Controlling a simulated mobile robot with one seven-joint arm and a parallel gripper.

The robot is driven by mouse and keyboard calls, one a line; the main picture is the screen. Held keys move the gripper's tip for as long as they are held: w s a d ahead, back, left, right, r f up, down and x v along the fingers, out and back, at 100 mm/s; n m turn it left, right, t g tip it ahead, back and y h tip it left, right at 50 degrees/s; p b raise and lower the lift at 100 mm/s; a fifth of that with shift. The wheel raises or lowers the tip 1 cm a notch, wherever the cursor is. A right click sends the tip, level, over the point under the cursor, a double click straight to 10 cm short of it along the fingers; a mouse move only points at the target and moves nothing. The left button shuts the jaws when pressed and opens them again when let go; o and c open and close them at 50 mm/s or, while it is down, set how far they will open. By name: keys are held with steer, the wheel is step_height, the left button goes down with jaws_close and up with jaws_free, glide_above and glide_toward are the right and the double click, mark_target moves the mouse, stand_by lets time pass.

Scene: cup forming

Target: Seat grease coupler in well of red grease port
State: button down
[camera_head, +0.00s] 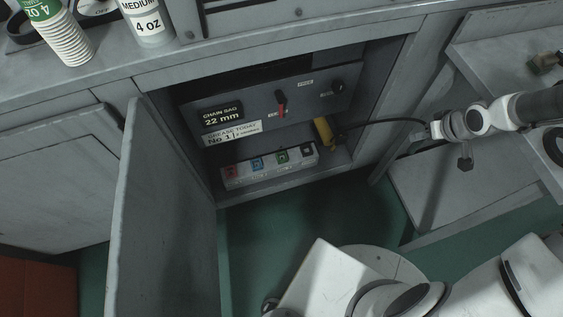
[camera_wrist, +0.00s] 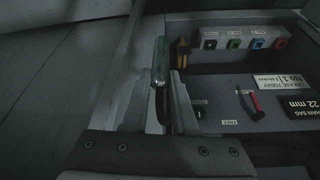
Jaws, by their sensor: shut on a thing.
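In the head view the white port block (camera_head: 270,166) sits on the open cabinet's floor. Its red grease port (camera_head: 231,171) is at the left end; in the wrist view the red port (camera_wrist: 280,43) is at the right end. My gripper (camera_head: 433,130) is right of the cabinet opening, well apart from the block. In the wrist view my gripper (camera_wrist: 163,100) is shut on the grease coupler (camera_wrist: 160,66), a slim metallic piece. A black hose (camera_head: 380,124) runs from a yellow holder (camera_head: 323,130) to my gripper. The red port's well is too small to see into.
Blue (camera_head: 257,164), green (camera_head: 282,157) and black (camera_head: 307,149) ports share the block. Behind it a panel (camera_head: 250,100) carries a red-handled lever (camera_head: 281,103) and labels reading "Chain sag 22 mm" and "Grease today No 1". An open door (camera_head: 160,210) stands at left.

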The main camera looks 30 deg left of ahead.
steer(key=d+r+m+h, duration=0.1)
steer(key=d+r+m, duration=0.1)
steer(key=r, duration=0.3)
steer(key=d+r+m+h, duration=0.1)
steer(key=d+r+m, duration=0.1)
steer(key=r, duration=0.3)
steer(key=s+d+r+m+t, duration=0.1)
steer(key=r+m, duration=0.2)
steer(key=r, duration=0.2)
steer(key=shift+d+r+m+h, duration=0.25)
steer(key=shift+d+m+h, duration=0.15)
steer(key=shift+s+a, duration=0.1)
steer(key=shift+a, duration=0.05)
